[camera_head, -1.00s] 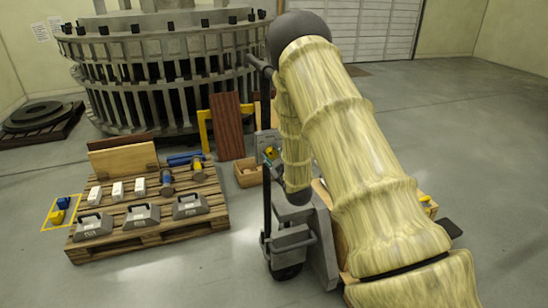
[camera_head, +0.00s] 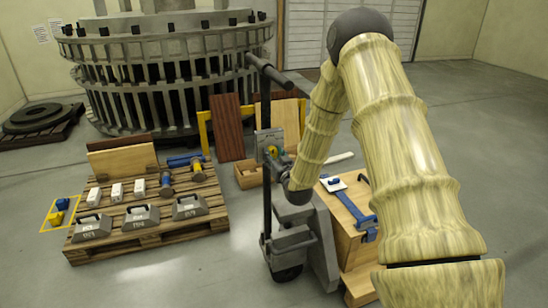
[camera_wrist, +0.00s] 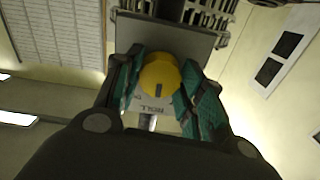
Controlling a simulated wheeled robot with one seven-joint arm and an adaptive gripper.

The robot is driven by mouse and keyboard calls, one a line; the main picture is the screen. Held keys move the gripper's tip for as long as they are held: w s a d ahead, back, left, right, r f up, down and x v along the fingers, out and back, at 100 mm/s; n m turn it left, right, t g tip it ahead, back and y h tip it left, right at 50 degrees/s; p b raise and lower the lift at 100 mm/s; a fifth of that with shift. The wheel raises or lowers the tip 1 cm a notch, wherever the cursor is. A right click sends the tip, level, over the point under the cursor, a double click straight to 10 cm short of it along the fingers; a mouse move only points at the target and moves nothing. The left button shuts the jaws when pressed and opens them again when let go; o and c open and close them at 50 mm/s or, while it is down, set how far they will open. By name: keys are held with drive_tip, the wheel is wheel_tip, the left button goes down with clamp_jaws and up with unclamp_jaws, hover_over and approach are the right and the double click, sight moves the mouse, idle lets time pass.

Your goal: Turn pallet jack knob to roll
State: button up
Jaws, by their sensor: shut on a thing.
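The yellow knob (camera_wrist: 160,72) sits on a grey plate (camera_wrist: 190,40) of the pallet jack. My gripper (camera_wrist: 162,82) has its green-padded fingers on either side of the knob, shut on it. A dark mark on the knob's face lies on the side toward the printed word ROLL, which is partly hidden at its edge. In the head view the knob (camera_head: 273,150) is small, on the upright control plate (camera_head: 269,138) beside the dark handle post (camera_head: 266,200). My gripper (camera_head: 281,160) reaches it from the right and shows only partly.
A wooden crate (camera_head: 345,240) with a blue clamp (camera_head: 355,208) stands right of the jack body (camera_head: 305,225). A wooden pallet (camera_head: 150,235) with grey weights and tools lies at left. Boards lean behind. Open floor lies at front left and far right.

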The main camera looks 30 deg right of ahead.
drive_tip(key=shift+m, duration=0.3)
drive_tip(key=o, duration=1)
drive_tip(key=shift+s, duration=0.15)
drive_tip(key=v, duration=1.1)
drive_tip(key=shift+s+a, duration=0.15)
drive_tip(key=shift+s, duration=0.25)
